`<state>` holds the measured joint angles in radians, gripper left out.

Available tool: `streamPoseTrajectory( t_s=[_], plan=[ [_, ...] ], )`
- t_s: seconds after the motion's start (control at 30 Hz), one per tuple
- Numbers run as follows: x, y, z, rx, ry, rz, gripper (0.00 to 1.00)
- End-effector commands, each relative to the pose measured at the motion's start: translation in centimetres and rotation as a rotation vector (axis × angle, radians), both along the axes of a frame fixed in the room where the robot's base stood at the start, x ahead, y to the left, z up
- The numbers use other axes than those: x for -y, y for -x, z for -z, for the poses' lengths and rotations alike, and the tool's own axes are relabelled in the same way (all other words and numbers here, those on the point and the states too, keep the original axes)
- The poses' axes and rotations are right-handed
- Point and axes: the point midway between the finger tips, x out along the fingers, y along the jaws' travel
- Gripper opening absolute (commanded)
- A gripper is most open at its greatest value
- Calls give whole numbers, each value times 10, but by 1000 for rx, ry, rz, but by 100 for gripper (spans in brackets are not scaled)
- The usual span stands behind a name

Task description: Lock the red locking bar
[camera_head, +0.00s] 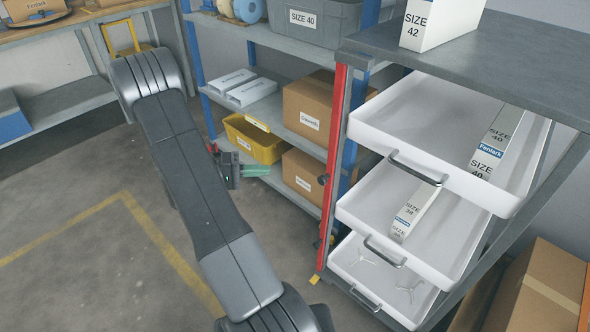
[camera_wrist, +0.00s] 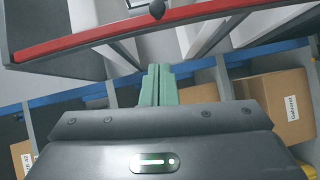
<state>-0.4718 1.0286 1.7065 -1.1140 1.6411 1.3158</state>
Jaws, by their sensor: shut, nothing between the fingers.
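The red locking bar (camera_head: 336,150) stands upright along the left front edge of the grey tray rack in the head view. A black knob (camera_head: 322,180) sticks out of it about midway. In the wrist view the bar (camera_wrist: 130,32) runs across the top, with the knob (camera_wrist: 157,9) at the upper edge. My gripper (camera_head: 268,171) is to the left of the bar, apart from it. Its green fingers (camera_wrist: 158,68) are together and empty, pointing toward the bar. I cannot tell from the frames whether the bar is locked.
A shelf behind carries cartons (camera_head: 308,103), a yellow bin (camera_head: 262,147) and a grey bin (camera_head: 345,32). A yellow tab (camera_head: 315,279) is low by the bar. Floor at left is clear.

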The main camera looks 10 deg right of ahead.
Motion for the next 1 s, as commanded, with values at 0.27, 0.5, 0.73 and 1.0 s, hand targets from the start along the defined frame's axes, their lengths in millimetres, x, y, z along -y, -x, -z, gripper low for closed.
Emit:
streamPoseTrajectory(
  t_s=[0.27,0.5,0.73,1.0],
  plan=[
    [37,-1,4,0,3,4,0],
    [84,-1,9,0,2,4,0],
    [114,13,14,-2,1,1,0],
    [126,25,17,0,0,-1,0]
  ],
)
